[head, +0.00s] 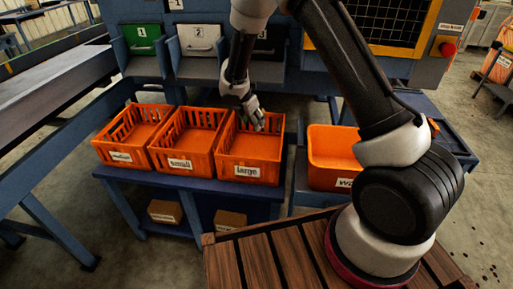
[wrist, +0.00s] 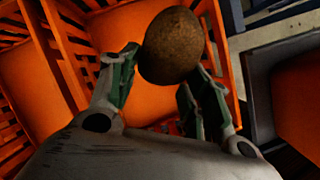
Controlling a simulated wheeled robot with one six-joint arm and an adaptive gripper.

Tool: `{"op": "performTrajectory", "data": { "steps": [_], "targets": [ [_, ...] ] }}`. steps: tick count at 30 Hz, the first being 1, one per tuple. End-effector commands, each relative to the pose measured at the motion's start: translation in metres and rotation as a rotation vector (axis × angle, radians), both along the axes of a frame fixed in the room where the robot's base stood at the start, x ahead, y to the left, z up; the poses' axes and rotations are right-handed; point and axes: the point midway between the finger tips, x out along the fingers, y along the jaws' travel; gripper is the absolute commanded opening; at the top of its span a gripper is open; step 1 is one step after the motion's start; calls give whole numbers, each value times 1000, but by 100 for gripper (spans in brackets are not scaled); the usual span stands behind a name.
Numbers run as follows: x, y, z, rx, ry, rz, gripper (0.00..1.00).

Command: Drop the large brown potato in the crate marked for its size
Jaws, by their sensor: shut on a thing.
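My gripper (head: 255,115) hangs over the crate labelled "large" (head: 243,171), the right one of three orange crates. In the wrist view, its two fingers (wrist: 158,82) are closed on the brown potato (wrist: 172,45), which sits between their tips. Orange crate floor and slatted walls show below and around it. In the head view the potato is mostly hidden by the fingers. The crate labelled "small" (head: 180,165) stands in the middle. The left crate (head: 120,157) has a label too small to read surely. All three look empty in the head view.
A solid orange bin (head: 333,147) with a partly hidden label stands right of the crates. The crates sit on a blue bench (head: 190,186) with cardboard boxes (head: 165,211) below. Numbered chutes, with a green panel (head: 142,38) and a white one (head: 199,40), rise behind.

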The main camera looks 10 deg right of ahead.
Motion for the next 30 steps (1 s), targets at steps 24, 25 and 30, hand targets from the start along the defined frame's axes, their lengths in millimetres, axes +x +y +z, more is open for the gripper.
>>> {"op": "performTrajectory", "data": {
  "steps": [24, 25, 30],
  "targets": [
    [0, -1, -54, 0, 0, -6, 20],
    [0, -1, -54, 0, 0, -6, 52],
    [0, -1, -53, 0, 0, -6, 73]
  ]
}}
